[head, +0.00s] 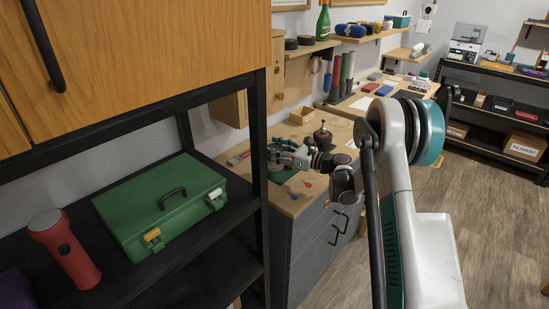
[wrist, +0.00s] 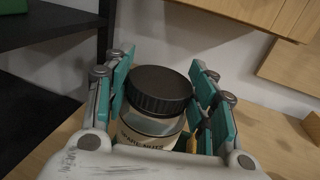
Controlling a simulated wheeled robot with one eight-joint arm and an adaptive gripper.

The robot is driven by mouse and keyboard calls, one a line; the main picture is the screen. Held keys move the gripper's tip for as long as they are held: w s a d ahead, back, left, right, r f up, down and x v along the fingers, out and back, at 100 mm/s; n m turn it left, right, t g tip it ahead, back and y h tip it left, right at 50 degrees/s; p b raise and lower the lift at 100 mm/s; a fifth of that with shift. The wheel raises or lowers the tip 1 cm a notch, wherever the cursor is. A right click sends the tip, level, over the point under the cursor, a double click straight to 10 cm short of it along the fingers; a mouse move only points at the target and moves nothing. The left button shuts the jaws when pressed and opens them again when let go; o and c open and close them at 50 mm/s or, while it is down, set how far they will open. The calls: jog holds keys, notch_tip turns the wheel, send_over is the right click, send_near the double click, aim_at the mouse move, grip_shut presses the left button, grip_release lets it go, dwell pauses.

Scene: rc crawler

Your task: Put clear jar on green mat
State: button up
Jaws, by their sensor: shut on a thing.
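The clear jar (wrist: 152,128), with a black ribbed lid and printed lettering on its side, is upright between the teal-padded fingers of my gripper (wrist: 160,84), which is shut on it. In the head view my gripper (head: 278,154) is over the left end of the wooden counter, and the jar cannot be clearly made out there. A green patch (head: 280,177) shows just below my gripper, partly hidden by it; it may be the green mat. Whether the jar touches any surface is unclear.
The counter holds red and blue small items (head: 308,184), a dark red-topped object (head: 322,138) and a small wooden box (head: 302,116). A black shelf post (head: 258,140) stands left of my gripper. The shelf holds a green toolbox (head: 150,190) and red flashlight (head: 66,250).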

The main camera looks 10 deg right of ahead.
jog(key=shift+f+b, duration=0.3)
jog(key=shift+f, duration=1.05)
jog(key=shift+f, duration=0.1)
jog(key=o, duration=1.1)
jog(key=p+v, duration=0.3)
jog(key=v, duration=0.9)
